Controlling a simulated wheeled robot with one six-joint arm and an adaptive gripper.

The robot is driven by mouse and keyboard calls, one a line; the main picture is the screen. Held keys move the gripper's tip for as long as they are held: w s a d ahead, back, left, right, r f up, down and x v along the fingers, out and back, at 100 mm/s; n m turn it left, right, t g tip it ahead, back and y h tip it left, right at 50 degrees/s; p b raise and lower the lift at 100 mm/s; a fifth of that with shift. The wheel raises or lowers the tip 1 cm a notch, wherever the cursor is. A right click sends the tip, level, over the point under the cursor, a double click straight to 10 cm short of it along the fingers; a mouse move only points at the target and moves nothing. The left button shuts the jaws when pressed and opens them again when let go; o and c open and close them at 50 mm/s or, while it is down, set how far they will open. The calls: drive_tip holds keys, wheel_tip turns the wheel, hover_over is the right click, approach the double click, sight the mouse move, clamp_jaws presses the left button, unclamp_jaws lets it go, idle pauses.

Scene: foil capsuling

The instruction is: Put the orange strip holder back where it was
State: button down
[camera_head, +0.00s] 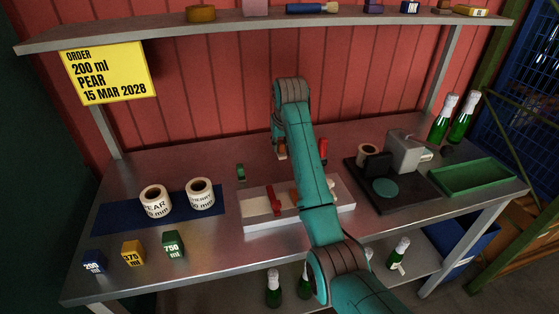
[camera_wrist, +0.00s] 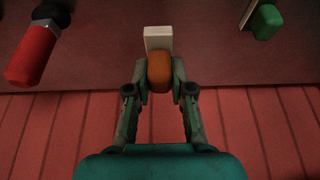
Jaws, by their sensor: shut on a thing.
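The orange strip holder (camera_wrist: 159,70) is between my gripper's fingers (camera_wrist: 159,78) in the wrist view, with a pale strip piece (camera_wrist: 158,38) sticking out past it. My gripper is shut on it. In the head view my gripper (camera_head: 280,150) is at the back of the bench near the red wall, largely hidden by my arm. A green holder (camera_head: 240,173) with a pale strip stands to its left; it also shows at the upper right of the wrist view (camera_wrist: 265,21). Whether the orange holder touches the bench is unclear.
A red-handled tool (camera_head: 323,151) stands to the right of my gripper; its handle shows in the wrist view (camera_wrist: 32,53). A pale fixture block (camera_head: 335,213) lies in front, under my arm. Label rolls (camera_head: 156,200) sit on the blue mat (camera_head: 112,216) at left.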

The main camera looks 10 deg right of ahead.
drive_tip(key=shift+f, duration=3.3)
drive_tip(key=shift+f, duration=0.15)
drive_tip(key=c, duration=1)
unclamp_jaws()
drive_tip(key=v, duration=1.2)
drive_tip(key=shift+s, duration=0.2)
